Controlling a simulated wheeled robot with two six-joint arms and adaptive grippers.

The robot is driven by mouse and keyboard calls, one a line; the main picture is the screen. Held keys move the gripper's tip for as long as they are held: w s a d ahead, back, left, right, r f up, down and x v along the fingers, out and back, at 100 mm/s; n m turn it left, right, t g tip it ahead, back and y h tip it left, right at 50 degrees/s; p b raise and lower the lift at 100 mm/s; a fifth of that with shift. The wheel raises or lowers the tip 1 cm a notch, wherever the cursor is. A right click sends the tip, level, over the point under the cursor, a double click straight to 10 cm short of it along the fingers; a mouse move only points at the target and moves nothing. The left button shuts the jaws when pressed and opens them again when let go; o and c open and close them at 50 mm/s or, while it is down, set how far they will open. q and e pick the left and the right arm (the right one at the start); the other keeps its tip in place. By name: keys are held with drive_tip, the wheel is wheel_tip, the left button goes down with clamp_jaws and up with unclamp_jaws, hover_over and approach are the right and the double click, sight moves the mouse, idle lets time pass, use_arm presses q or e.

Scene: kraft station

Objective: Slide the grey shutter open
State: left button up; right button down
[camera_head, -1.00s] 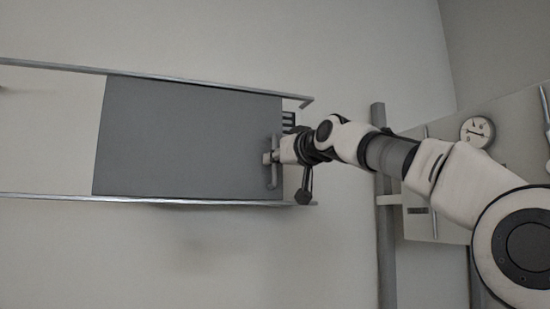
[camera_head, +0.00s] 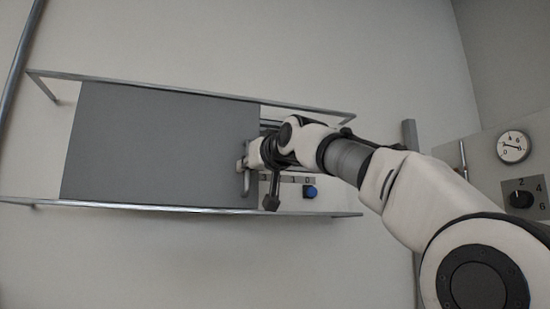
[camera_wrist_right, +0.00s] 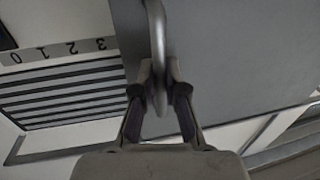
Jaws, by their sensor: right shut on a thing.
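The grey shutter (camera_head: 150,145) is a flat panel between two horizontal metal rails in the head view. It also fills the upper right of the right wrist view (camera_wrist_right: 230,50). Its upright bar handle (camera_wrist_right: 157,35) is near its right edge. My right gripper (camera_head: 246,163) is at that handle; in the right wrist view its fingers (camera_wrist_right: 160,85) are shut around the bar. To the right of the shutter, a slatted vent, a number scale (camera_wrist_right: 60,50) and a blue knob (camera_head: 310,192) show uncovered. My left gripper is in neither view.
The upper rail (camera_head: 300,106) and lower rail (camera_head: 190,208) run along the wall, with free rail left of the shutter. At the right is a panel with a round gauge (camera_head: 513,147) and a black dial (camera_head: 521,198). A pipe (camera_head: 20,60) stands at the far left.

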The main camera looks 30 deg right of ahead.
sight(198, 165)
drive_tip(key=a, duration=0.3)
drive_tip(key=w+a+p, duration=0.1)
drive_tip(key=a, duration=0.2)
drive_tip(key=shift+w+r, duration=0.15)
drive_tip(key=shift+w, duration=0.05)
drive_tip(key=shift+w+a+p, duration=0.1)
drive_tip(key=shift+a+p, duration=0.1)
drive_tip(key=shift+p, duration=0.1)
drive_tip(key=a, duration=0.3)
drive_tip(key=shift+w+a, duration=0.1)
drive_tip(key=shift+w, duration=0.25)
drive_tip(key=shift+w+a, duration=0.1)
drive_tip(key=shift+a, duration=0.3)
drive_tip(key=shift+d, duration=0.35)
drive_tip(key=c, duration=1.2)
unclamp_jaws()
drive_tip(key=shift+d, duration=0.15)
drive_tip(key=shift+w+f, duration=0.15)
drive_tip(key=shift+f, duration=0.1)
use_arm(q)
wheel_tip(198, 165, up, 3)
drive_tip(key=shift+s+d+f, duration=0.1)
